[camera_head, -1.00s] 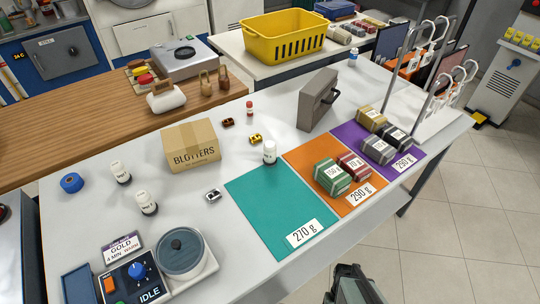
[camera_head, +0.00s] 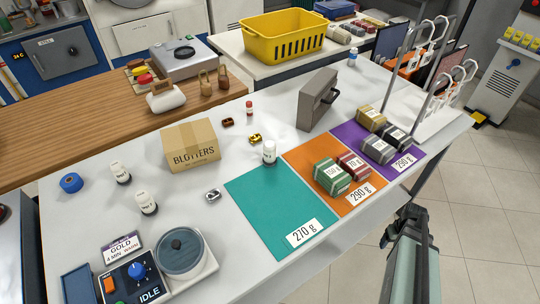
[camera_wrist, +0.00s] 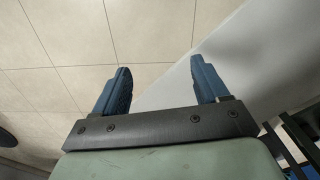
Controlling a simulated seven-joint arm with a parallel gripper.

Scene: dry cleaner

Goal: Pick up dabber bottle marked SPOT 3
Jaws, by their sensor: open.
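Three white bottles with small dark labels stand upright on the white table in the head view. One white bottle (camera_head: 121,172) is at the left, a second white bottle (camera_head: 147,203) stands in front of it, and a third white bottle (camera_head: 270,152) stands at the back edge of the teal mat (camera_head: 270,205). The label numbers are too small to read surely, so I cannot tell which is SPOT 3. My gripper (camera_head: 408,214) is past the table's front edge at the right, far from the bottles. In the wrist view its blue fingers (camera_wrist: 160,68) are apart and empty.
Wrapped weights sit on the orange mat (camera_head: 300,170) and the purple mat (camera_head: 345,138). A grey upright block (camera_head: 318,98) and metal hook stands are at the back right.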

